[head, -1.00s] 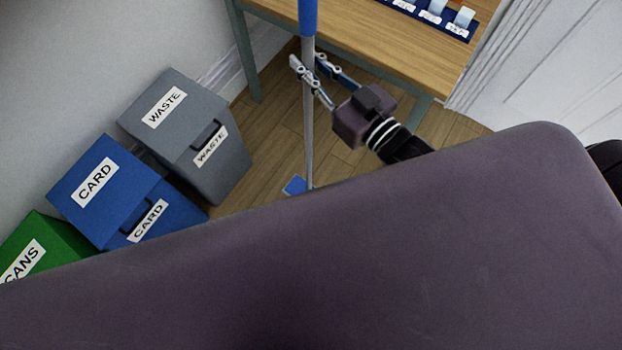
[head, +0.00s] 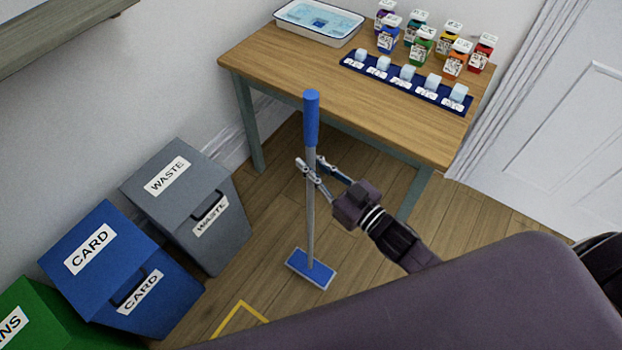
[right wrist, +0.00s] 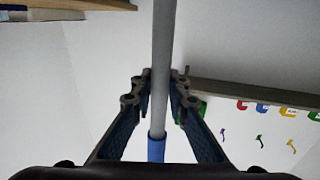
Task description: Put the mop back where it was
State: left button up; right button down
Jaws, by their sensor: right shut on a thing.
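The mop has a blue grip (head: 311,118), a grey pole (head: 310,225) and a flat blue head (head: 311,268). It stands nearly upright, its head at the floor in front of the table; I cannot tell whether it touches. My right gripper (head: 313,174) is shut on the pole just below the blue grip. In the right wrist view the pole (right wrist: 163,60) runs between the two fingers (right wrist: 160,92), with the blue grip (right wrist: 156,148) near the palm. My left gripper is not in view.
A yellow floor outline (head: 240,304) lies in front of the mop, partly hidden by my body. Grey waste (head: 190,205), blue card (head: 125,270) and green (head: 40,315) bins line the left wall. A wooden table (head: 300,62) with a tray (head: 318,22) and several jars stands behind.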

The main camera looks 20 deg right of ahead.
jog(key=shift+f+b, duration=0.35)
jog(key=shift+f, duration=2.3)
jog(key=c, duration=2.3)
grip_release()
jog(key=shift+f, duration=0.25)
jog(key=o, duration=0.4)
jog(key=shift+r, duration=0.1)
jog(key=shift+b+v, duration=0.6)
jog(key=shift+v, duration=5.4)
